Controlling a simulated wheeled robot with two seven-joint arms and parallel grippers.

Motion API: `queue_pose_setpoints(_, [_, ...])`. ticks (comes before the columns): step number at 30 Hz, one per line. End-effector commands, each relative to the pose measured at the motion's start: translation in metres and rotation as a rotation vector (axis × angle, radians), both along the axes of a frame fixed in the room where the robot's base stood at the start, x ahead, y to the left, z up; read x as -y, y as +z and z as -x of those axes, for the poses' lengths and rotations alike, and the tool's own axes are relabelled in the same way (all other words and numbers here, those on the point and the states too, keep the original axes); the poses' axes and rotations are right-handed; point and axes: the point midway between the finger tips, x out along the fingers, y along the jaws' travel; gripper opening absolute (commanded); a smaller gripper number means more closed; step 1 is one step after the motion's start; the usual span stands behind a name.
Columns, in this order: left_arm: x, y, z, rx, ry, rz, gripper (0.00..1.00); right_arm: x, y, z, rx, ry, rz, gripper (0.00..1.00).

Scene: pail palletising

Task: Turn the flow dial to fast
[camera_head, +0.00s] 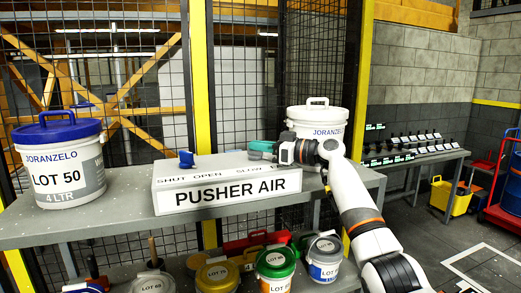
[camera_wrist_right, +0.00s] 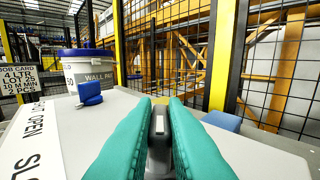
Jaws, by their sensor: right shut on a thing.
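The white PUSHER AIR box (camera_head: 228,195) stands on the grey bench. Its top edge reads SHUT, OPEN and SLOW; any lettering farther right is hidden by my right gripper. My right gripper (camera_head: 259,150) is over the right part of the box top, its teal fingers pointing left. In the right wrist view the fingers (camera_wrist_right: 159,122) are closed on a grey knob, the flow dial (camera_wrist_right: 159,143), which is mostly hidden between them. A blue lever (camera_head: 186,159) stands on the left part of the box; it also shows in the wrist view (camera_wrist_right: 90,93). My left gripper is out of view.
A white LOT 50 pail (camera_head: 62,178) with a blue lid stands left of the box. Another JORANZELO pail (camera_head: 317,120) with a white lid stands behind my right wrist. Several pails, one green-lidded (camera_head: 275,264), sit below the bench edge. Mesh fencing (camera_head: 237,75) rises behind.

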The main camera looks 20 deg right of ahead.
Motion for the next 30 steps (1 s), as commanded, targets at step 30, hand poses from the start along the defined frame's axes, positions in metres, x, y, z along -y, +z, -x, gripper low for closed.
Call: queue_pose_setpoints(30, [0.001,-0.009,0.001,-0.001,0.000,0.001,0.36,0.013,-0.004,0.010,-0.001,0.005,0.001,0.34])
